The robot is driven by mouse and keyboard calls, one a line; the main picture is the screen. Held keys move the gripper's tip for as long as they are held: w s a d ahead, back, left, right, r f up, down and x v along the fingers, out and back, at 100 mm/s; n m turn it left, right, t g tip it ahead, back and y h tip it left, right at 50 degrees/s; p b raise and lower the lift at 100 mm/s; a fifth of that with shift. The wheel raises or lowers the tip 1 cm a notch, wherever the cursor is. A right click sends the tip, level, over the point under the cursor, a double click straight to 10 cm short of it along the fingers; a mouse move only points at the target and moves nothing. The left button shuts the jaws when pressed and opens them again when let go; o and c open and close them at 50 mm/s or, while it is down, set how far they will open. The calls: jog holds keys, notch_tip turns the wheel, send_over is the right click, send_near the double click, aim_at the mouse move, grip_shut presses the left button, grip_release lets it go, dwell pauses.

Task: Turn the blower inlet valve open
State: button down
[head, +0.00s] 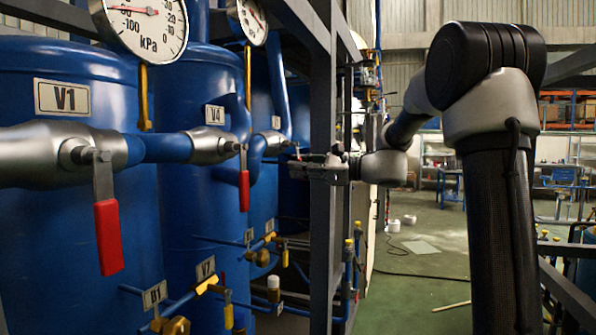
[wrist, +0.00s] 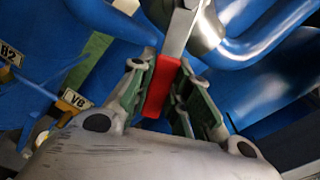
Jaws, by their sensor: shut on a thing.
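My gripper (wrist: 165,78) is shut on a red lever handle (wrist: 161,92) in the wrist view. The red grip lies between the two green-padded fingers, and its grey metal arm (wrist: 181,30) runs up to a silver valve body (wrist: 205,28) on a blue pipe. In the head view my gripper (head: 300,167) is at the far end of the row of blue tanks, beside a silver valve (head: 272,143). The held handle cannot be made out there. Which valve bears the blower inlet name cannot be read.
Nearer red-handled levers hang down at V1 (head: 108,237) and V4 (head: 244,190). Pressure gauges (head: 147,20) sit above. Small yellow valves (head: 205,285) line the lower pipes. A dark frame post (head: 323,240) stands close to my gripper. Green floor (head: 420,265) is largely open at right.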

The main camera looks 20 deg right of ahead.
jog(key=n, duration=0.1)
jog(key=w+d+r+n, duration=0.1)
jog(key=shift+w+n, duration=0.1)
jog(key=shift+n, duration=0.3)
jog(key=n, duration=0.1)
jog(key=w+r+n, duration=0.1)
jog(key=shift+d+r+n, duration=0.1)
jog(key=shift+d+n, duration=0.2)
jog(key=shift+n, duration=0.1)
jog(key=shift+w+d+r+n, duration=0.15)
jog(key=shift+r+n, duration=0.4)
jog(key=shift+n, duration=0.45)
jog(key=shift+w+d+r+n, duration=0.1)
jog(key=shift+r+n, duration=0.5)
jog(key=shift+n, duration=0.4)
jog(key=shift+w+d+r+n, duration=0.15)
jog(key=shift+r+n, duration=0.4)
jog(key=shift+n, duration=0.45)
jog(key=c, duration=1.3)
grip_release()
